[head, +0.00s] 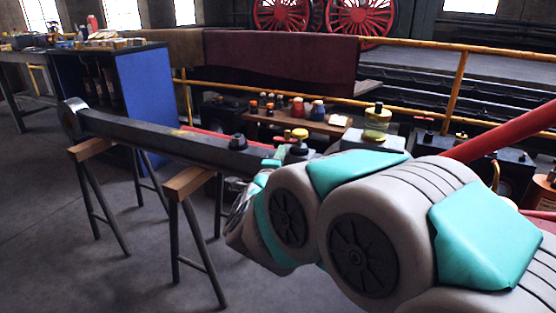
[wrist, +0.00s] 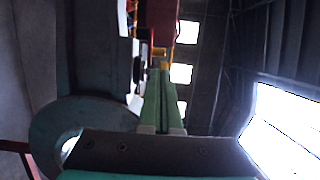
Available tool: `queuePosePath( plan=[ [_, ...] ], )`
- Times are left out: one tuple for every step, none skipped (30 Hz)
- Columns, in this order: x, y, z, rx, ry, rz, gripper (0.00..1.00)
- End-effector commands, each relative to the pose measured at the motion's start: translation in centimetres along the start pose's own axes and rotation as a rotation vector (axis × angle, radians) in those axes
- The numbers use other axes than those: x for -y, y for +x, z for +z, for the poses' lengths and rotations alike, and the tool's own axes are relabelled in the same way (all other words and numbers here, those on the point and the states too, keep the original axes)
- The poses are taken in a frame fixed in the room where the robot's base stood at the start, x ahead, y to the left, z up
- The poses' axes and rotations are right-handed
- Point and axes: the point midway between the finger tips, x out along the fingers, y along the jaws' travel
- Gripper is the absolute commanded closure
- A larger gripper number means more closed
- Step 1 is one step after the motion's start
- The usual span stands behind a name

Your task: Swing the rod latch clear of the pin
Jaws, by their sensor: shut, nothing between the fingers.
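I cannot make out the latch or the pin for certain; my arm covers the rod's right end. In the wrist view, the green fingers of my gripper (wrist: 163,72) are together with nothing between them. A grey curved plate with a hole (wrist: 50,133) is at the lower left there, beside the gripper and apart from the fingertips.
The wooden-topped sawhorses (head: 188,183) stand on open floor. A blue cabinet (head: 146,96) is behind the rod. A yellow railing (head: 458,85) with a dark red cloth (head: 280,62) runs behind. A wooden shelf (head: 300,122) of small jars and a brass-topped lubricator (head: 377,122) are beyond my arm.

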Motion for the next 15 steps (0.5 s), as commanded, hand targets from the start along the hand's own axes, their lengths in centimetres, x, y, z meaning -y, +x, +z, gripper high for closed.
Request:
queuePosePath(
  plan=[
    [0.1, 1.1, -0.1, -0.005, -0.002, -0.003, 1.0],
    [0.1, 1.6, -0.1, -0.004, -0.002, -0.003, 1.0],
    [0.0, 2.3, -0.1, -0.002, -0.003, 0.0, 1.0],
    [-0.1, 2.9, -0.1, -0.002, -0.003, 0.001, 1.0],
    [-0.1, 3.4, -0.1, -0.003, -0.003, 0.002, 1.0],
    [0.0, 4.0, -0.1, -0.003, -0.003, 0.0, 1.0],
    [0.0, 4.5, -0.1, -0.004, -0.002, -0.001, 1.0],
    [0.1, 5.0, -0.1, -0.003, -0.001, -0.003, 1.0],
    [0.2, 5.5, -0.1, -0.002, -0.001, -0.003, 1.0],
    [0.1, 6.0, 0.0, -0.002, -0.001, -0.002, 1.0],
    [0.0, 6.3, 0.0, -0.001, -0.002, 0.0, 1.0],
    [-0.1, 6.7, 0.0, 0.0, -0.003, 0.002, 1.0],
    [-0.1, 7.0, 0.0, 0.0, -0.003, 0.002, 1.0],
    [-0.1, 7.2, 0.0, 0.0, -0.003, 0.002, 1.0],
    [-0.1, 7.5, 0.0, 0.0, -0.002, 0.002, 1.0]
  ],
)
